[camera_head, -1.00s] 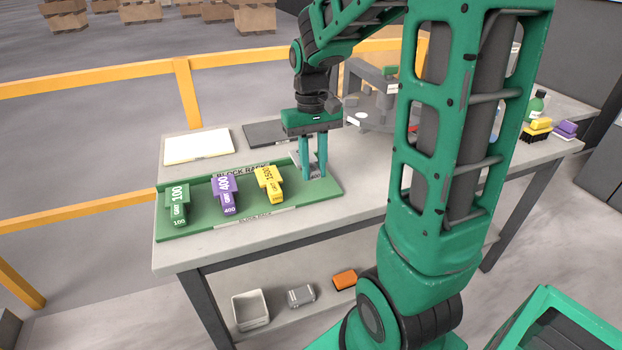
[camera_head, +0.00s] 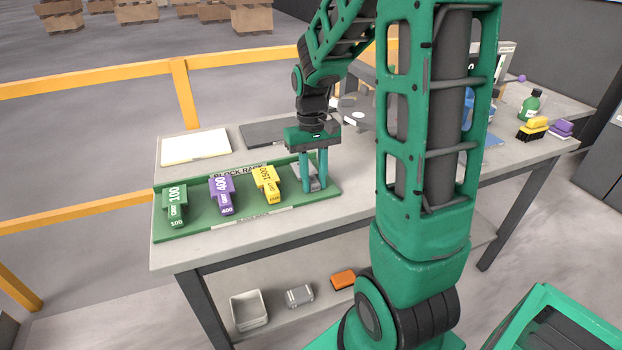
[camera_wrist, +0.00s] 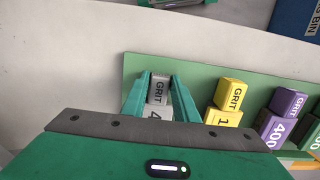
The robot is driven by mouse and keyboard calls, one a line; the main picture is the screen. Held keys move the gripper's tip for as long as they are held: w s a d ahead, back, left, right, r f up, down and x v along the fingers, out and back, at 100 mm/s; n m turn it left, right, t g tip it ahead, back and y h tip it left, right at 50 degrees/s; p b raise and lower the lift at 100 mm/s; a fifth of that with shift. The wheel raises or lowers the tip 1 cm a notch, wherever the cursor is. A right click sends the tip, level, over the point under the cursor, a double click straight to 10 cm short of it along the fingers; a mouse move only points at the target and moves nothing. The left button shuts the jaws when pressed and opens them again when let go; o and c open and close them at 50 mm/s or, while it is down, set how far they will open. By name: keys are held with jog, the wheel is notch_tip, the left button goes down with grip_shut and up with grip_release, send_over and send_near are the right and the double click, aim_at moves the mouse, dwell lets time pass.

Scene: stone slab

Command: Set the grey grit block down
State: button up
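The grey grit block (camera_wrist: 157,92) is between the two fingers of my gripper in the wrist view, and both fingers appear to press its sides. Part of its lettering is hidden. In the head view my gripper (camera_head: 314,188) points down at the right end of the green block rack (camera_head: 240,226), with the grey block partly hidden by the fingers. The block is over or in the end place, right of the yellow block (camera_head: 267,184); I cannot tell whether it touches the rack floor.
A purple block (camera_head: 222,194) and a green block (camera_head: 175,206) stand further left in the rack. A white pad (camera_head: 196,147) and a dark pad (camera_head: 272,134) lie behind it. Brushes (camera_head: 534,129) and a green bottle (camera_head: 531,105) are at the table's far right.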

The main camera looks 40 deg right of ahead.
aim_at(312, 179)
jog(key=shift+o, duration=1.2)
notch_tip(312, 179, up, 11)
jog(key=w, duration=0.1)
jog(key=s+f+m+t, duration=0.1)
jog(key=s+f+m, duration=0.2)
jog(key=s, duration=1.9)
jog(key=shift+a+f, duration=0.3)
jog(key=shift+f, duration=0.35)
jog(key=shift+w+f, duration=0.25)
jog(key=shift+w, duration=0.4)
